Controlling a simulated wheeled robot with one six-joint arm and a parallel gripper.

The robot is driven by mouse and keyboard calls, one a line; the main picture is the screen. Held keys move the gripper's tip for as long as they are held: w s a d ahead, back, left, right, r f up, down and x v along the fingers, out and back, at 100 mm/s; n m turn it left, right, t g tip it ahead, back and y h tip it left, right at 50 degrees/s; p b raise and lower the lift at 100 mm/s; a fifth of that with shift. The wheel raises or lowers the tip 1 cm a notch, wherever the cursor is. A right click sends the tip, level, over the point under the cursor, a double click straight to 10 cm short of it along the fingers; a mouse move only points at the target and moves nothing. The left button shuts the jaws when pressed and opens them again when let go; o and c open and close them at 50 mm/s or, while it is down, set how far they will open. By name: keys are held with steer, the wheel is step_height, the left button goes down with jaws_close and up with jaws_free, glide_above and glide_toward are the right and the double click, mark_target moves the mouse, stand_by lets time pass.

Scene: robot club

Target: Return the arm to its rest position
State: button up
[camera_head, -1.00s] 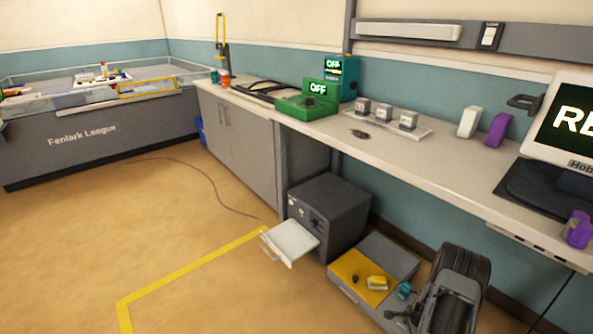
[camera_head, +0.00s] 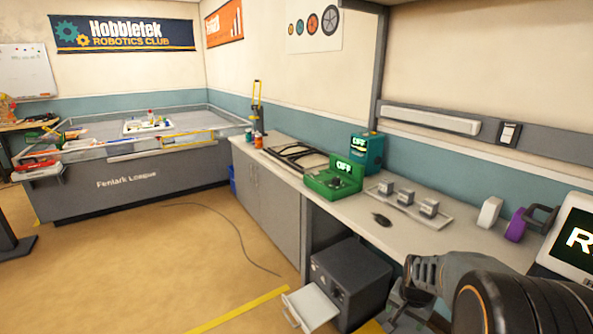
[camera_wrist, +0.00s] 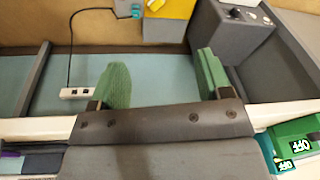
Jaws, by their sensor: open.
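My arm (camera_head: 510,300) shows at the lower right of the head view, folded in front of the bench. Its grey end section (camera_head: 450,272) points left over the bench's front edge. My gripper (camera_wrist: 162,82) shows in the wrist view with its two green fingers spread wide apart. Nothing is between the fingers; behind them are a pale blue-green surface and a power strip (camera_wrist: 85,92).
The bench (camera_head: 345,215) carries a green device (camera_head: 330,183) reading OFF, a tray of grey blocks (camera_head: 385,203) and a screen (camera_head: 575,240). Below stands a dark box (camera_head: 350,285) with its drawer (camera_head: 310,307) pulled out. Open floor (camera_head: 150,270) lies to the left.

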steer(key=s+a+r+n+p, duration=0.4)
steer(key=s+a+r+p, duration=0.1)
steer(key=r, duration=0.6)
steer(key=s+a+r+n+t+p, duration=0.1)
steer(key=s+a+r+n+p, duration=0.3)
steer(key=s+r, duration=0.4)
steer(key=shift+s+a+r+y+p, duration=0.35)
steer(key=shift+a+r+p, duration=0.55)
steer(key=shift+a+r, duration=0.9)
steer(key=shift+d+r, duration=0.4)
